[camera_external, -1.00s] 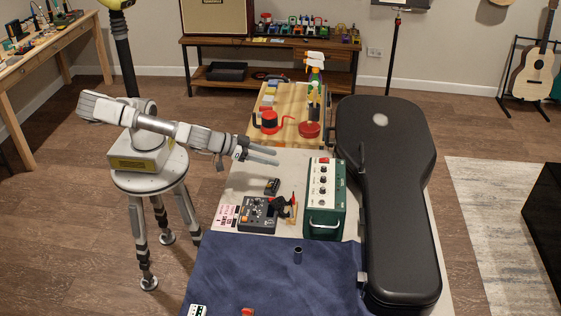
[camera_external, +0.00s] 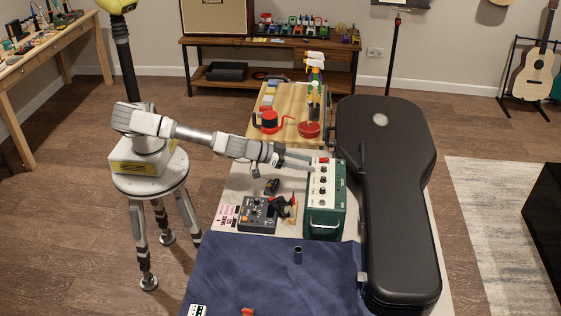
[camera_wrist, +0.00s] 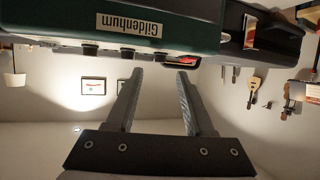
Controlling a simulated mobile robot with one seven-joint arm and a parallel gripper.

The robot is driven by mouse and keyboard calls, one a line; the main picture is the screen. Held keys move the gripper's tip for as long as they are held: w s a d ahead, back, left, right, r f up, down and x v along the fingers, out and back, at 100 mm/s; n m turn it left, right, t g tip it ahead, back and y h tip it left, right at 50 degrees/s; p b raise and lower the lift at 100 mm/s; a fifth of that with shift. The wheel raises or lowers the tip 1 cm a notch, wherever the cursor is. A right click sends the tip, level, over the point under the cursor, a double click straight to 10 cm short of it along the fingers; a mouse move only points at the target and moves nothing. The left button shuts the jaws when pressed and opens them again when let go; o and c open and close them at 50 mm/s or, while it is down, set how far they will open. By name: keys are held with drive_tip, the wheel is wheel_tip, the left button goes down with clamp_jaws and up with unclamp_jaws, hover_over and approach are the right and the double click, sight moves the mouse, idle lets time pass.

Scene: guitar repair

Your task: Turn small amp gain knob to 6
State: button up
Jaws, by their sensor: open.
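The small amp (camera_external: 325,199) is a green box with a white control panel and a silver handle, standing on the table. A row of several dark knobs (camera_external: 323,181) runs along its panel, with a red part at the far end. I cannot tell which knob is gain or read the settings. My gripper (camera_external: 311,163) is open and empty beside the far left end of the panel. In the wrist view, the two fingers (camera_wrist: 156,80) point toward the amp (camera_wrist: 190,33), which appears upside down with a "Gildenhum" label. Dark knobs (camera_wrist: 88,50) stick out along its edge.
A black guitar case (camera_external: 398,220) lies right of the amp. A grey device with knobs (camera_external: 258,214) and a small black pedal (camera_external: 271,186) sit to its left. A wooden board (camera_external: 285,131) with tools lies behind. A blue cloth (camera_external: 265,277) covers the front.

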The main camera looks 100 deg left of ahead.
sight(324, 167)
drive_tip(key=shift+x, duration=2.5)
clamp_jaws()
